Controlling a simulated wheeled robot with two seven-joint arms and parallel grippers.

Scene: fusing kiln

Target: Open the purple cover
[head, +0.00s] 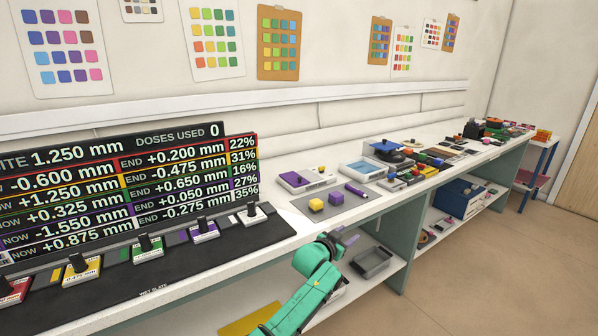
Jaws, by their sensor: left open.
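A small block with a purple front and a black knob (205,232) stands in the row on the black slate, second from the right; it looks like the purple cover, and its knob stands upright. I cannot make out its lid edge. My left gripper (346,238) is at the bench's front edge, well to the right of that block, apart from it. It is open and looks empty; its fingers are small and partly hidden by the green wrist. My right gripper is not in view.
Similar red (13,290), yellow (81,269), green (148,247) and white (251,215) blocks share the slate (150,294). A number board (120,185) stands behind them. A grey mat (323,212) with yellow and purple cubes lies right; a grey bin (372,263) sits below.

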